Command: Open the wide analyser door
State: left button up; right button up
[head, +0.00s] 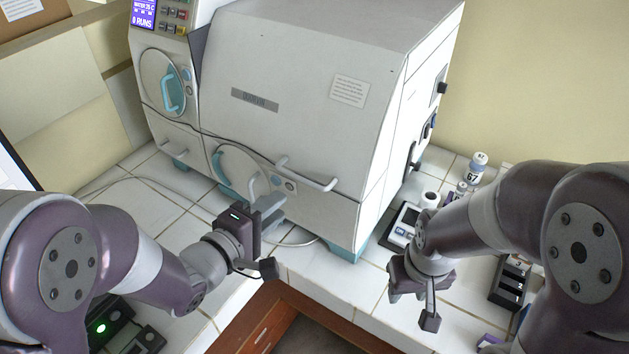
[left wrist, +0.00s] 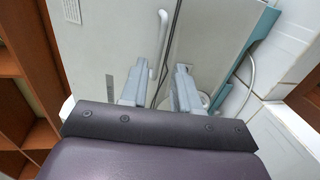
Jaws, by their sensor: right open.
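The white analyser (head: 290,90) stands on the tiled bench. Its wide door (head: 300,75) is the broad front panel and looks closed. A white bar handle (head: 308,174) sits along the door's lower edge. My left gripper (head: 270,207) is just in front of the lower front, a little left of and below the handle. In the left wrist view its grey fingers (left wrist: 158,80) are apart, with the handle (left wrist: 161,40) showing between and beyond them; I cannot tell if they touch it. My right gripper (head: 402,280) is open, away from the analyser at the right; its fingertips are mostly hidden.
A small round teal-handled door (head: 163,82) and a display (head: 144,14) are on the analyser's left part. A small grey device (head: 401,228), bottles (head: 477,165) and a black rack (head: 510,283) stand at the right. A cable runs across the bench. Tiles at left are mostly clear.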

aim_at(306, 183)
pick_arm(q)
jog(key=p+x, duration=0.1)
jog(key=x, duration=1)
jog(key=shift+w+d+f+p, duration=0.1)
jog(key=shift+w+d+p, duration=0.05)
jog(key=shift+w+p, duration=0.15)
grip_shut()
